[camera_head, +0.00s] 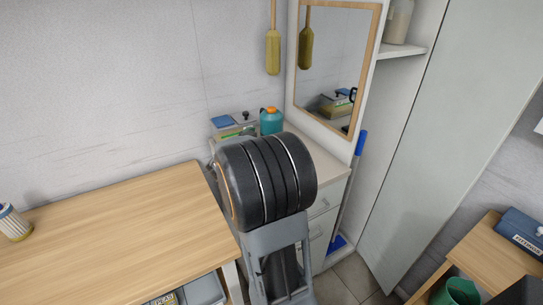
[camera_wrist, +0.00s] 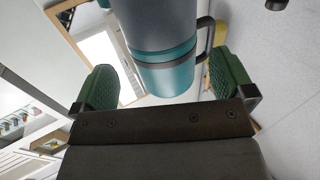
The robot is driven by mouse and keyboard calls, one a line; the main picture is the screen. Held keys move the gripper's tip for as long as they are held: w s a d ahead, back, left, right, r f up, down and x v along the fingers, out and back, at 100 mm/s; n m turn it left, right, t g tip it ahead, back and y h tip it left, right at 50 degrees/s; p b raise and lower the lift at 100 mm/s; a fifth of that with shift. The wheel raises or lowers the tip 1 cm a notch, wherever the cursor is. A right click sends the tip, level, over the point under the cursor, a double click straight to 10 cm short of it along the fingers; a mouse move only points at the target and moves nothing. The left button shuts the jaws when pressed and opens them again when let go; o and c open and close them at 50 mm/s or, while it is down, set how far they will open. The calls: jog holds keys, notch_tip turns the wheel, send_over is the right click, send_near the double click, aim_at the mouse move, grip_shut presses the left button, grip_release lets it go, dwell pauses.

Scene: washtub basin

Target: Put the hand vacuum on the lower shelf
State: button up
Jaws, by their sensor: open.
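In the wrist view, my gripper (camera_wrist: 163,64) is open, with its two green finger pads well apart. A grey-blue and teal rounded body with a dark loop handle, possibly the hand vacuum (camera_wrist: 160,35), stands between or just beyond the fingers. A gap shows on both sides of it, so it is not gripped. In the head view, my dark wrist hides the gripper and part of the counter. A teal container with an orange cap (camera_head: 270,121) stands on the counter; I cannot tell whether it is the same thing. A white shelf (camera_head: 402,52) shows in the tall cabinet; any lower one is hidden.
A box with a blue item (camera_head: 222,122) sits on the counter below a wood-framed mirror (camera_head: 335,60). A yellow brush (camera_head: 273,52) hangs on the wall. A blue-handled mop (camera_head: 359,148) stands by the open cabinet door (camera_head: 440,130). A wooden table (camera_head: 120,235) fills the left.

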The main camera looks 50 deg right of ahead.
jog(key=shift+w+d, duration=0.25)
jog(key=shift+d, duration=0.85)
jog(key=shift+w+d, duration=0.25)
jog(key=shift+d, duration=0.85)
jog(key=shift+c, duration=0.3)
jog(key=c, duration=1)
jog(key=shift+r, duration=0.15)
jog(key=shift+c, duration=1.1)
